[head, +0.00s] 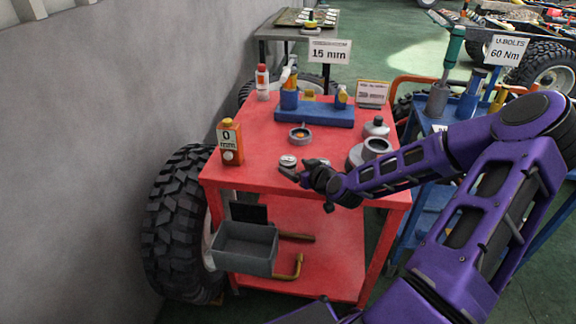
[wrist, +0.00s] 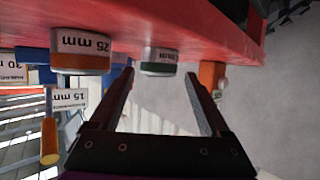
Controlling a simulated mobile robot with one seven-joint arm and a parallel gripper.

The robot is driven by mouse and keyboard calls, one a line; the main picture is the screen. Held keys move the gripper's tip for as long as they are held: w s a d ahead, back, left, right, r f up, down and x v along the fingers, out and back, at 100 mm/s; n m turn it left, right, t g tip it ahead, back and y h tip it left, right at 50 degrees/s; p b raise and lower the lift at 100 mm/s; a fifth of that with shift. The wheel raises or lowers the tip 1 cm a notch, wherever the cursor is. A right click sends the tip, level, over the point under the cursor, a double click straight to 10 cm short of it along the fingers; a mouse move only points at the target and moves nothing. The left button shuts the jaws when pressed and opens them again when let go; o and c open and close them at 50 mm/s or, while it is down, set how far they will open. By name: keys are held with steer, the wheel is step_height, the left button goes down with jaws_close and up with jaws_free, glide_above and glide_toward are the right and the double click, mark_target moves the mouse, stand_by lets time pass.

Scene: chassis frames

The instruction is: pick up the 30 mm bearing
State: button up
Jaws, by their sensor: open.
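My gripper (head: 290,173) is open and empty, low over the near part of the red cart top. In the wrist view, which is upside down, its two fingers (wrist: 160,74) stand apart. A short round piece with a green band (wrist: 158,62) shows between and beyond the fingertips; its label is too small to read. A second round piece, marked 25 mm (wrist: 82,50), with an orange-brown band, stands outside the fingers to the left. In the head view two small round metal pieces (head: 288,161) sit by my gripper. I cannot tell surely which piece is 30 mm.
An orange bottle (head: 231,144) stands at the cart's left edge. A blue block (head: 325,115) and a 15 mm sign (head: 329,51) stand behind. A wall is at left.

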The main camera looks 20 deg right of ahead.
mark_target(292, 165)
steer(key=shift+x, duration=2)
jaws_close()
